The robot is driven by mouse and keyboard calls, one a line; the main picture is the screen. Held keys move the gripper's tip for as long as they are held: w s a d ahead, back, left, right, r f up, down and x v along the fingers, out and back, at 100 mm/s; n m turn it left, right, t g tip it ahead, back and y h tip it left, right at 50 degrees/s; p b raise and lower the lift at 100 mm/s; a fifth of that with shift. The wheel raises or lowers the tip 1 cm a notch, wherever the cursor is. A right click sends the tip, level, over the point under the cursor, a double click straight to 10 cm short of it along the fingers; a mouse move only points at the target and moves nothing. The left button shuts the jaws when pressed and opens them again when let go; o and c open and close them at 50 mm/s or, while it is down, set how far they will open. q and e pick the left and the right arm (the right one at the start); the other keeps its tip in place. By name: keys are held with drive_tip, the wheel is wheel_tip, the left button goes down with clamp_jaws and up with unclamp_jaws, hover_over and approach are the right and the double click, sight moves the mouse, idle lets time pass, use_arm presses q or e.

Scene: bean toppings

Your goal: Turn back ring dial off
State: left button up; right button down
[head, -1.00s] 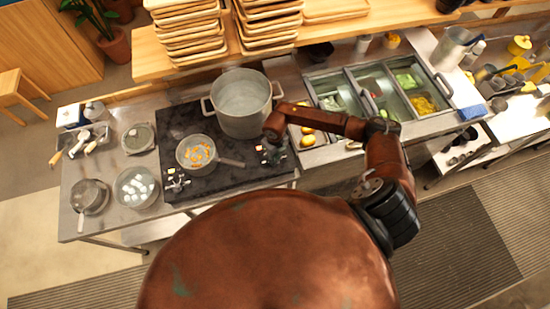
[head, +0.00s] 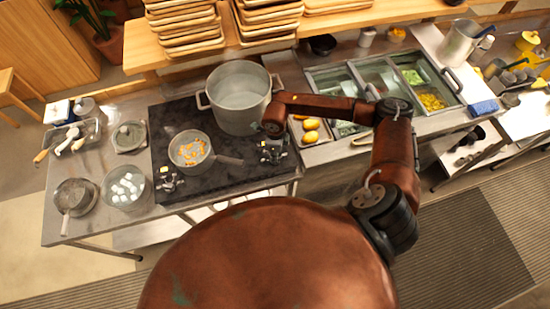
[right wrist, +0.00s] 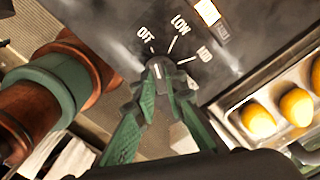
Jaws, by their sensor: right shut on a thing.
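The black cooktop (head: 215,185) has a control cluster at its front left (head: 168,180) and another at its right front. My right gripper (head: 271,152) is at the right one, small in the head view. In the right wrist view its green fingers (right wrist: 163,80) are shut on a dark dial (right wrist: 157,68) with a light mark. Printed labels OFF, LOW and a third, partly unreadable one fan out around the dial. I cannot tell exactly which label the mark points to. A lit indicator (right wrist: 208,12) shows beyond the labels. My left gripper is not in view.
A large pot (head: 240,98) stands at the cooktop's back right, close to my right forearm. A pan with orange pieces (head: 189,150) sits left of it, its handle pointing toward my gripper. Trays with yellow food (head: 311,130) lie just right of the cooktop.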

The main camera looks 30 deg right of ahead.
drive_tip(key=shift+n+b, duration=0.5)
drive_tip(key=c, duration=2)
unclamp_jaws()
drive_tip(key=shift+o, duration=0.2)
drive_tip(key=shift+r, duration=0.1)
wheel_tip(320, 180, up, 12)
